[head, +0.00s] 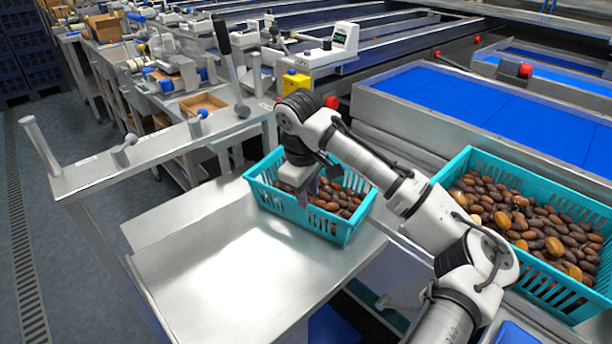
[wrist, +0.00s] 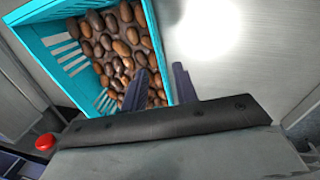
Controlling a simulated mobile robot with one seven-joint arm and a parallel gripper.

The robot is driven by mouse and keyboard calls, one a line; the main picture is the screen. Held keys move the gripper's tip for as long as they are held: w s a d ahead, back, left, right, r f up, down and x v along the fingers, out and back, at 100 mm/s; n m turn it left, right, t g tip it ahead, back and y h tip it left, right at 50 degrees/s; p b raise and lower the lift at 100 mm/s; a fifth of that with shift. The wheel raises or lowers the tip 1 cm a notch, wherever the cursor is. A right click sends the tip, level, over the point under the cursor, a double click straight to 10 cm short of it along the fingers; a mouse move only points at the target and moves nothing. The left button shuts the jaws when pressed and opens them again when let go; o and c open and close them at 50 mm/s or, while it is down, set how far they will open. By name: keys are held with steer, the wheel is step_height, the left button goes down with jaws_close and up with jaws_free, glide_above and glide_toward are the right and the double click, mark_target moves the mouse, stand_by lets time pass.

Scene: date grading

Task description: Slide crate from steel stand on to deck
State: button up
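A teal slotted crate (head: 345,230) filled with brown dates stands upright at the right end of a bright steel surface (head: 215,275). I cannot tell where stand and deck meet beneath it. My gripper (head: 306,194) points down at the crate's left part. In the wrist view the crate (wrist: 42,32) lies at upper left. My gripper's dark fingers (wrist: 160,82) are apart there, one over the crate's inside and one outside, with the crate wall between them. No firm contact with the wall shows.
A second teal crate (head: 465,160) of dates stands at the right, beyond my arm. A raised steel bench (head: 150,150) with a post and knobs borders the back left. Blue-bedded conveyors (head: 470,105) lie behind. The steel surface left of the crate is clear.

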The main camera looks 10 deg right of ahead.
mark_target(310, 216)
steer(key=f, duration=0.7)
steer(key=shift+w+d+f, duration=0.35)
steer(key=shift+w+d, duration=0.05)
jaws_close()
stand_by(1.0)
